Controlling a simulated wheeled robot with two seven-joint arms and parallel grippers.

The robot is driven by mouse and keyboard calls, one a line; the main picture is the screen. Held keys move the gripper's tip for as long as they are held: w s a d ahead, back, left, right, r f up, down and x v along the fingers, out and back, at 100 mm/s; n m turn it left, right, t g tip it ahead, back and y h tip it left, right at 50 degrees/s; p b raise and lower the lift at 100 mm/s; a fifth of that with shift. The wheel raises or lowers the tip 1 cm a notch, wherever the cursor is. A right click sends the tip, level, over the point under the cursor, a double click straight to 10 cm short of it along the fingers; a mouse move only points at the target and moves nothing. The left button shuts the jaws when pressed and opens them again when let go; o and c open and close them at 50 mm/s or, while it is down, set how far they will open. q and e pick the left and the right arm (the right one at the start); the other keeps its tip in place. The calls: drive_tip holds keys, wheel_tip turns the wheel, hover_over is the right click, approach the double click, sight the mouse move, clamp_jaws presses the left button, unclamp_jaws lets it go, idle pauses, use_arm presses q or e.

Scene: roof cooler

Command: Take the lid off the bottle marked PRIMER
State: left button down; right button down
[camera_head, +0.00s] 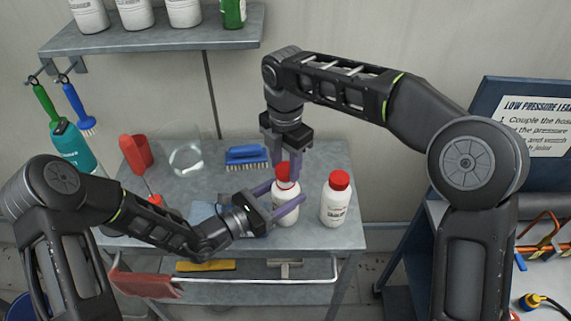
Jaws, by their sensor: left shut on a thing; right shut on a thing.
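A white bottle (283,213) with a red lid (284,172) stands upright on the grey bench. My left gripper (287,200) comes from the left and is shut around the bottle's body, covering part of its label. My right gripper (289,167) points down from above and is shut on the red lid, which sits at the top of the bottle. A second white bottle (335,205) with a red lid stands just to the right, apart from both grippers. The label words on both bottles are too small to read.
A shelf (150,39) with several containers hangs above. A sign (530,115) stands at the right. The bench's back right is clear.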

sight(286, 168)
drive_tip(key=shift+r, duration=2)
use_arm(q)
drive_tip(key=shift+c, duration=1.5)
unclamp_jaws()
drive_tip(key=shift+s+a+f, duration=0.1)
drive_tip(key=shift+s+a, duration=0.25)
drive_tip(key=shift+a, duration=0.15)
use_arm(e)
drive_tip(key=shift+f, duration=0.25)
use_arm(q)
drive_tip(key=b+v, duration=0.2)
drive_tip(key=v, duration=0.8)
drive_tip(key=shift+s+a, duration=0.25)
drive_tip(key=shift+a, duration=0.05)
use_arm(e)
wheel_tip(286, 168, down, 2)
